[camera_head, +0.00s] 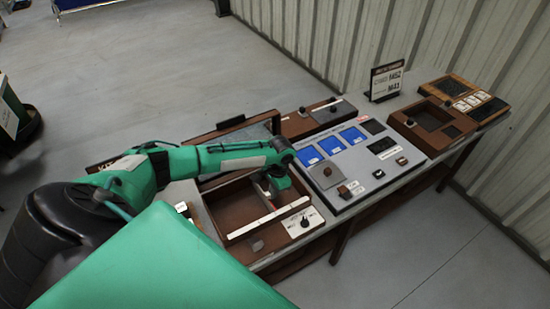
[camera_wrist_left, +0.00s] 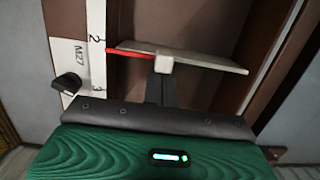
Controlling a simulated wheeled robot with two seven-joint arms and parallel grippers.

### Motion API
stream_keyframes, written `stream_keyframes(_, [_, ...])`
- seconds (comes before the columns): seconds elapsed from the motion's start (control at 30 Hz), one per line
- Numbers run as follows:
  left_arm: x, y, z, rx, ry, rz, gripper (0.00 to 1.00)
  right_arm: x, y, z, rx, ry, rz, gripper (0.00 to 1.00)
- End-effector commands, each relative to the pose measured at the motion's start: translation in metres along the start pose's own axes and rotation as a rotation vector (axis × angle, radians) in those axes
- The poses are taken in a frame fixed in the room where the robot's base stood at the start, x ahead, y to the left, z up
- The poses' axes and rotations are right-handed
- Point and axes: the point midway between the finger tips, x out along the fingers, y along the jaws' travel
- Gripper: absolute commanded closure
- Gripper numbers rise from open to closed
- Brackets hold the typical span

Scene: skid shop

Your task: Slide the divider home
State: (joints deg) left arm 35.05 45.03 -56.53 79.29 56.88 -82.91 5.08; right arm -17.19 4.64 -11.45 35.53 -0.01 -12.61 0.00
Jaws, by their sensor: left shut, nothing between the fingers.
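My left gripper (camera_head: 271,189) reaches down into the tray on the far side of the strip. In the wrist view its shut fingers (camera_wrist_left: 163,66) are empty and overlap the divider's near edge; I cannot tell whether they touch it. My right gripper is out of view.
A white scale (camera_wrist_left: 92,50) marked M27, 2 and 3 runs beside the channel, with a black knob (camera_wrist_left: 67,82). A grey panel (camera_head: 345,172) with blue windows stands right of the tray. Other brown units and a sign (camera_head: 386,81) stand farther along the bench.

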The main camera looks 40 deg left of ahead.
Motion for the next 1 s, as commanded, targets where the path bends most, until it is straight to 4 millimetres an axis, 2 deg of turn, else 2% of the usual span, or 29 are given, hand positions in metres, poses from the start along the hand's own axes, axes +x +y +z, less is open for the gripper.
stream_keyframes(0.3, [0.0, 0.0, 0.016, 0.0, 0.0, -0.001, 1.0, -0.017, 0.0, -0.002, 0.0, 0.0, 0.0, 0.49])
stream_keyframes(0.7, [0.003, 0.0, 0.018, 0.0, 0.0, -0.001, 1.0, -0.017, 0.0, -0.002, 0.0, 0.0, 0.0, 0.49])
stream_keyframes(1.0, [0.002, 0.0, 0.029, 0.0, -0.001, 0.0, 1.0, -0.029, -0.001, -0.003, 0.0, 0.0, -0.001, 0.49])
